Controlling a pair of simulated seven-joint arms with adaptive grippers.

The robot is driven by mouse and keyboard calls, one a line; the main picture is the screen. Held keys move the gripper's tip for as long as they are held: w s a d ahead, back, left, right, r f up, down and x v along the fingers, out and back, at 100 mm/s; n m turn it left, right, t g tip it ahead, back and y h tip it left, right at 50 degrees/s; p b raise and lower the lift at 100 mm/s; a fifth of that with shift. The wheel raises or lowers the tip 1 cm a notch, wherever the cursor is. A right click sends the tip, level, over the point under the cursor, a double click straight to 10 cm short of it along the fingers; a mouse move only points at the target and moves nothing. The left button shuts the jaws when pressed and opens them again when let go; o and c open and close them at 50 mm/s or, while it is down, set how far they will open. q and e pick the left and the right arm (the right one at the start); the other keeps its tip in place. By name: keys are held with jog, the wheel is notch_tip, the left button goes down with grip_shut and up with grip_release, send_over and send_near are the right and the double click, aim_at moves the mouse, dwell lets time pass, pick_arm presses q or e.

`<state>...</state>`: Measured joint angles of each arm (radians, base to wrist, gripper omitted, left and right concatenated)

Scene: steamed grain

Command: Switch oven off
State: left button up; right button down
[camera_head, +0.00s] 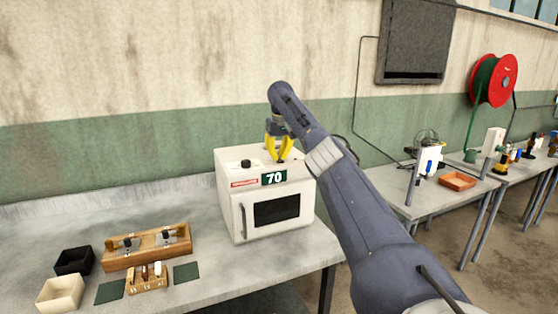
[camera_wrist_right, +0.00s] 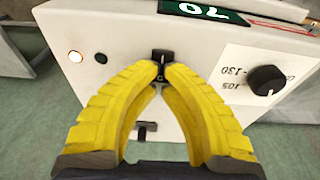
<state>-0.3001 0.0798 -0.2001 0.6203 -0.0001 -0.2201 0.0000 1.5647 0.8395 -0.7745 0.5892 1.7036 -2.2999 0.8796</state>
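The white oven (camera_head: 232,205) stands on the grey table with its door closed and a "70" display (camera_head: 274,178) on its front. My right gripper (camera_head: 284,157) reaches down to the oven's top from above. In the right wrist view its yellow fingertips (camera_wrist_right: 161,72) close in on both sides of a small black switch knob (camera_wrist_right: 161,56), seemingly touching it. A larger black dial (camera_wrist_right: 267,80), marked 105 and 130, sits beside it; it also shows in the head view (camera_head: 245,163). A pale, lit-looking round lamp (camera_wrist_right: 75,57) and a dark one (camera_wrist_right: 100,58) are on the panel. My left gripper is not in view.
A wooden rack (camera_head: 148,248), a small block with vials (camera_head: 148,282), a black box (camera_head: 73,261), a cream box (camera_head: 61,293) and dark green pads (camera_head: 186,272) lie left of the oven. The table behind them is clear. Other benches stand at the right.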

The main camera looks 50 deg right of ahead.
jog(key=shift+f, duration=0.2)
jog(key=shift+r, duration=3.55)
